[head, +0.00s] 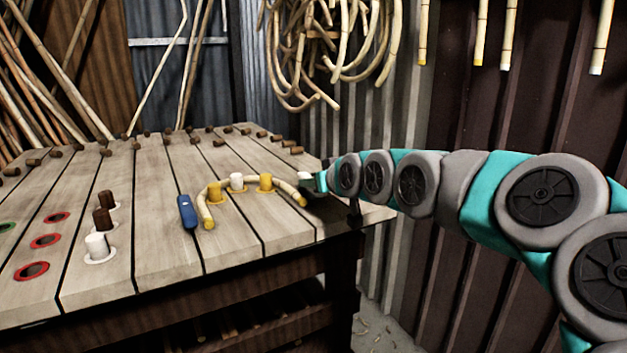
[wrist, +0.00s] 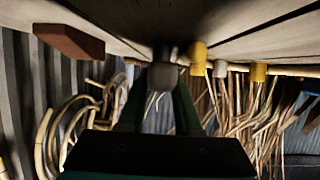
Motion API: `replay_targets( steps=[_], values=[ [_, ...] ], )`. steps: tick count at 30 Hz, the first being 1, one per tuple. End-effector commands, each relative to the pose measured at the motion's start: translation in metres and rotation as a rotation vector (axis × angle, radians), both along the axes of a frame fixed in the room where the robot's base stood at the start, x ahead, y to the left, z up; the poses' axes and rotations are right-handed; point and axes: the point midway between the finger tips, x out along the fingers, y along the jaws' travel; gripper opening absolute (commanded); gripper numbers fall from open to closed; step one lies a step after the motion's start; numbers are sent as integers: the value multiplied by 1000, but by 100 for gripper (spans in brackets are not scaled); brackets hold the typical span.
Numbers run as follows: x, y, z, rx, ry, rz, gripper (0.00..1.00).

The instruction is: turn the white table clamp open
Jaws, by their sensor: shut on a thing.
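The white table clamp (head: 305,176) shows as a small pale piece at the tip of my gripper, near the right part of the table. In the wrist view its pale grey block (wrist: 162,84) sits between my two fingers, below a dark part at the table top. My gripper (head: 315,181) is shut on it; the fingers (wrist: 160,98) stand on both sides of the block. How far the clamp is turned cannot be told. A bent rattan cane (head: 215,186) curves round yellow and white pegs just left of my gripper.
The table (head: 150,265) carries yellow pegs (head: 266,182), a white peg (head: 236,182), a blue tool (head: 187,212), brown and white pegs at left, and several small brown pegs at the back. A brown peg (wrist: 68,42) is near my gripper. Rattan coils (head: 330,45) hang behind.

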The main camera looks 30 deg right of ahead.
Motion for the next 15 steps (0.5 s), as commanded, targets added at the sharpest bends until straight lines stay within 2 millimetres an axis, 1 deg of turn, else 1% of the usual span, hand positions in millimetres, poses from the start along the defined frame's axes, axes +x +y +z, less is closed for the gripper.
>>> replay_targets(
  steps=[2,15],
  values=[
    [1,-1,4,4,-10,18,0],
    [0,-1,3,0,-6,61,0]
  ],
)
